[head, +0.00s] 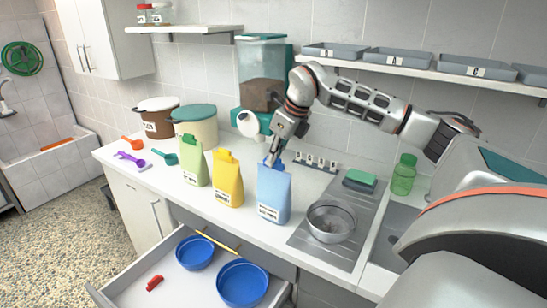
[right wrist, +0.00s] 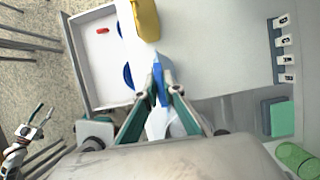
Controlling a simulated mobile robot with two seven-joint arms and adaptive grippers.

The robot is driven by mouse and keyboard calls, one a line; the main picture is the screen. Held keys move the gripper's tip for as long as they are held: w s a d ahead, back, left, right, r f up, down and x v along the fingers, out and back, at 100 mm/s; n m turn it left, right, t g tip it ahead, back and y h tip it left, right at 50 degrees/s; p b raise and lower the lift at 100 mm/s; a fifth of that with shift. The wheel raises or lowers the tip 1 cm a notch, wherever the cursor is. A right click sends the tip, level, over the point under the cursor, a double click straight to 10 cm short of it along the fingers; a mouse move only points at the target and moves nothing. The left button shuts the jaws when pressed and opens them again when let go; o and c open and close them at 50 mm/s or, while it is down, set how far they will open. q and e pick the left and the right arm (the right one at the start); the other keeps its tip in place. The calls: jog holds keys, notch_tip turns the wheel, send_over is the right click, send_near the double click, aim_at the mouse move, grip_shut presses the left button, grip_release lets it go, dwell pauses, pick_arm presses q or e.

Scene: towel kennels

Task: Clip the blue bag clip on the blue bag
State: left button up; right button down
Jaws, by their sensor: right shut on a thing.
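The blue bag (head: 273,195) stands upright on the counter, right of the yellow bag (head: 228,187). My right gripper (head: 272,160) is directly over its top edge, pointing down. In the right wrist view its fingers (right wrist: 160,88) are shut on a narrow blue piece, the blue bag clip (right wrist: 160,85). The clip is at the bag's top, but I cannot tell whether it is around the edge or only beside it. My left gripper (right wrist: 42,117) shows open and empty, away over the floor.
A green bag (head: 194,168) stands left of the yellow one. A metal bowl (head: 331,221) sits close right of the blue bag. Below, an open drawer (head: 180,292) holds blue bowls (head: 242,283) and a red clip (head: 155,283). A dispenser (head: 262,70) stands behind.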

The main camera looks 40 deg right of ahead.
jog(key=shift+f, duration=0.85)
dwell(1.9)
jog(key=c, duration=1.6)
grip_release()
jog(key=shift+r, duration=2.5)
